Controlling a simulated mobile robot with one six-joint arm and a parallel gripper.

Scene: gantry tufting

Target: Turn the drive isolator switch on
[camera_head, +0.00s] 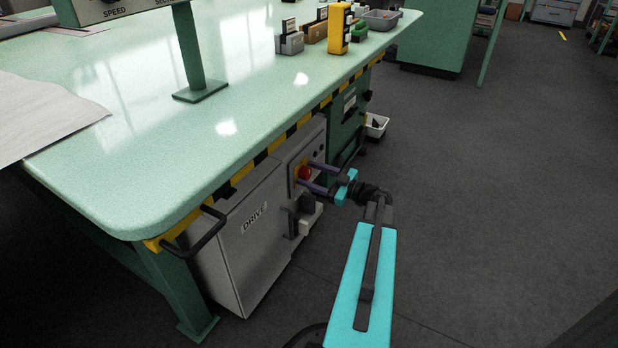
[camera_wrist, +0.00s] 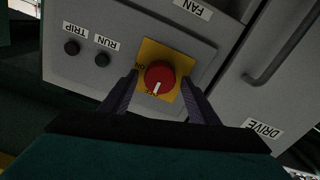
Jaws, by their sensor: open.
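The drive isolator switch is a round red knob (camera_wrist: 160,76) on a yellow plate (camera_wrist: 179,54), on a grey panel beside the cabinet labelled DRIVE. In the wrist view its white mark points down towards lettering that I cannot fully read; "ON" shows at the plate's left. The red knob (camera_head: 305,172) also shows in the head view, under the table edge. My gripper (camera_head: 313,175) is open, with its two dark fingers on either side of the knob. In the wrist view the gripper (camera_wrist: 160,92) also brackets the knob; I cannot tell whether the fingers touch it.
The DRIVE cabinet (camera_head: 245,235) has a bar handle. TRIP (camera_wrist: 71,47) and RUN (camera_wrist: 102,59) buttons sit left of the knob in the wrist view. The table's striped edge (camera_head: 274,143) overhangs the panel. The floor (camera_head: 480,190) to the right is clear.

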